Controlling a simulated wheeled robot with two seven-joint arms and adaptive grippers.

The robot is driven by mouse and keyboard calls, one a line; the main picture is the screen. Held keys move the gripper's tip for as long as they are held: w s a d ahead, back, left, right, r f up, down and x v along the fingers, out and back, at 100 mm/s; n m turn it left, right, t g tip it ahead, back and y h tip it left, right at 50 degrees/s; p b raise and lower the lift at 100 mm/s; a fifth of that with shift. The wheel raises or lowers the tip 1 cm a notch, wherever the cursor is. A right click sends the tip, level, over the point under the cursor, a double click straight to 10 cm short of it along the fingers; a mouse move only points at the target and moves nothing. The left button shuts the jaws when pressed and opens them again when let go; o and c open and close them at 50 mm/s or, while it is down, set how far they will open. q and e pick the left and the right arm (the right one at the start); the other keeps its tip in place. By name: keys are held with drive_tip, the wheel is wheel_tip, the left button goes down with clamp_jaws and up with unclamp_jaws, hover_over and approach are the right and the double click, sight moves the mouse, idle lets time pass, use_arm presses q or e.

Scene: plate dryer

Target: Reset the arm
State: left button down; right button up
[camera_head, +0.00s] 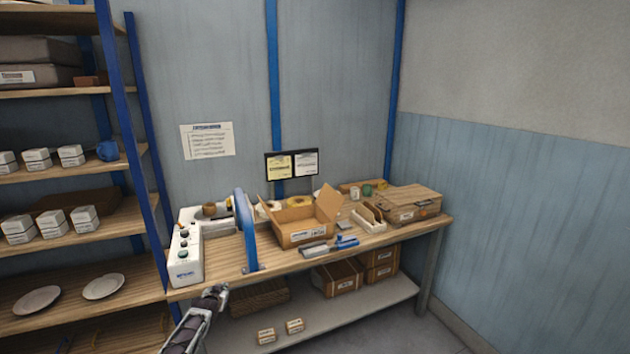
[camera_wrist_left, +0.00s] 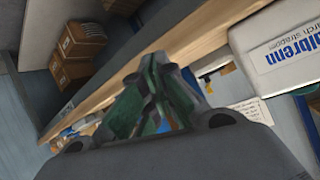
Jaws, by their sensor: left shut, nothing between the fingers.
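My left gripper (camera_head: 218,291) comes in from the bottom of the head view, just in front of the table's front edge. It is shut and holds nothing. In the left wrist view its fingers (camera_wrist_left: 150,95) are together, with the table edge (camera_wrist_left: 120,80) running behind them. My right gripper does not show in either view.
A wooden work table (camera_head: 290,262) bears a white machine (camera_head: 187,262) with a blue arch (camera_head: 246,232), an open cardboard box (camera_head: 300,231) and tools. Boxes (camera_head: 340,279) stand on its lower shelf. A shelf rack at the left holds two plates (camera_head: 37,300) (camera_head: 103,287) and small white boxes.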

use_arm(q)
drive_tip(key=s+d+f+g+h+b, duration=0.1)
drive_tip(key=s+d+f+g, duration=0.2)
drive_tip(key=s+f, duration=1.4)
drive_tip(key=s+d+f+g, duration=0.3)
drive_tip(key=s+d+f, duration=0.1)
drive_tip(key=s+f, duration=1.3)
drive_tip(key=s+d+f+g, duration=0.1)
drive_tip(key=s+f, duration=0.4)
drive_tip(key=s, duration=0.9)
drive_tip(key=s+d+f+g+b, duration=0.1)
drive_tip(key=s+f, duration=0.4)
drive_tip(key=s, duration=1)
drive_tip(key=s+f+g, duration=0.3)
drive_tip(key=s+f, duration=0.2)
drive_tip(key=s, duration=1)
drive_tip(key=shift+d+m+h, duration=0.3)
drive_tip(key=shift+d+m, duration=0.1)
